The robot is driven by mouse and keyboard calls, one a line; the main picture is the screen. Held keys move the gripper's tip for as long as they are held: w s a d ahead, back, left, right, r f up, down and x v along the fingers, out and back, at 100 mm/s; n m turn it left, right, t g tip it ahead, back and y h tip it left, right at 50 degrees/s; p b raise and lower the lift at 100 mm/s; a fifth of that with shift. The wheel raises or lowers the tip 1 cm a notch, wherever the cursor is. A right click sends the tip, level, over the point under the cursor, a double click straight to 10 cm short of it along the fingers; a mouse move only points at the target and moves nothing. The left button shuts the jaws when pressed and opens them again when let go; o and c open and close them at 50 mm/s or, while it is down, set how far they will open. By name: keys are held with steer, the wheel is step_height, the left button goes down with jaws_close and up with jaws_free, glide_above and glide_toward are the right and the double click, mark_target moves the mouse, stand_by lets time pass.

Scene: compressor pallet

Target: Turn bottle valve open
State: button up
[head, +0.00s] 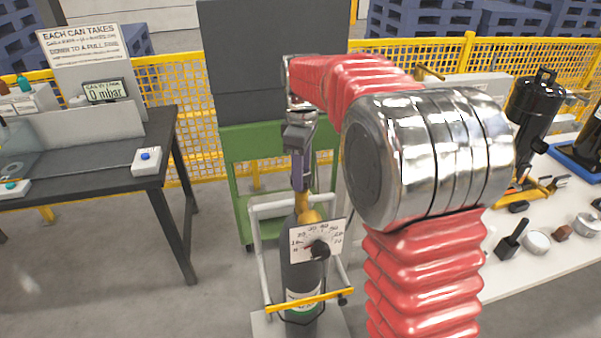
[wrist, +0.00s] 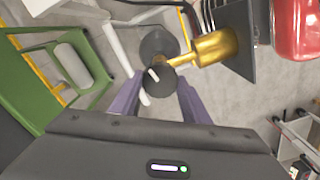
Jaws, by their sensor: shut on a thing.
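A dark gas bottle (head: 300,275) stands upright in a small trolley, with brass fittings (head: 308,216) on top and a square dial (head: 320,243) in front. My gripper (head: 300,185) reaches down over the bottle's top from behind the dial. In the wrist view, my gripper's two purple fingers (wrist: 158,95) are on either side of a round black valve knob (wrist: 160,82) with a white mark, and shut on it. The brass fitting (wrist: 212,48) runs from the knob to the right. In the head view the knob is hidden.
A yellow bar and the trolley frame (head: 258,235) surround the bottle. A dark table (head: 100,150) with a "0 mbar" display (head: 104,92) is at left. A green cart (head: 235,180) stands behind. A white table (head: 540,265) with parts and a black compressor (head: 533,105) is at right.

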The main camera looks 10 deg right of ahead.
steer(key=shift+w+n, duration=0.1)
steer(key=shift+n, duration=1.4)
steer(key=o, duration=1)
steer(key=shift+o, duration=0.2)
step_height(320, 180, up, 14)
steer(key=shift+f, duration=0.15)
